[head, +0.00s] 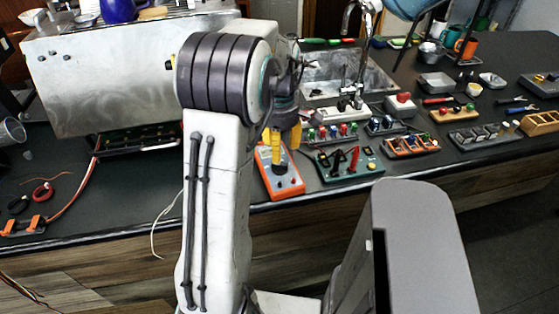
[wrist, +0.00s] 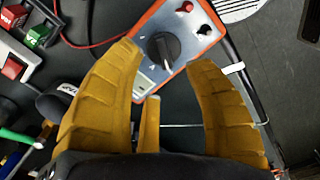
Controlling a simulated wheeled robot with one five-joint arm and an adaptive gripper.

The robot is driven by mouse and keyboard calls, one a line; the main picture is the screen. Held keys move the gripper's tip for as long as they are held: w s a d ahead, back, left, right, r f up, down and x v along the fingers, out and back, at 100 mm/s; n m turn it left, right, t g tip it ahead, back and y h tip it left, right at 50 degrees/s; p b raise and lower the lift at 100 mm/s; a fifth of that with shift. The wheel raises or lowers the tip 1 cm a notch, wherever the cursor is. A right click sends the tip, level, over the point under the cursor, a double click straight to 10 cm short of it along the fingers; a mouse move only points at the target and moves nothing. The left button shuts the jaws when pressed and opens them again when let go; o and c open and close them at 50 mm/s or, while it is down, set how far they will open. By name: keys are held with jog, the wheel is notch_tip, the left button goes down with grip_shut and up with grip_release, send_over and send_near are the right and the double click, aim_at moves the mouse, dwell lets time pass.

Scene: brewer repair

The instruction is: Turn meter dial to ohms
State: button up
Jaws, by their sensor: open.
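The orange-edged meter (head: 281,180) lies on the dark counter near its front edge in the head view. In the wrist view the same meter (wrist: 205,38) shows a grey face with a black dial (wrist: 163,48), and a red and a black jack at its upper right. My gripper (wrist: 163,55) has yellow fingers spread apart, one on each side of the dial, with nothing held. In the head view the yellow fingers (head: 285,140) are over the meter's upper part and hide the dial. The dial's setting is too small to read.
A green board with probes (head: 348,163) lies just right of the meter. Small racks of parts (head: 410,145) and a sink (head: 335,75) are beyond. The large steel brewer (head: 105,85) stands at left. The counter between brewer and meter is mostly clear.

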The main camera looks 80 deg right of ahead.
aim_at(280, 166)
jog(key=shift+f, duration=2.65)
grip_shut()
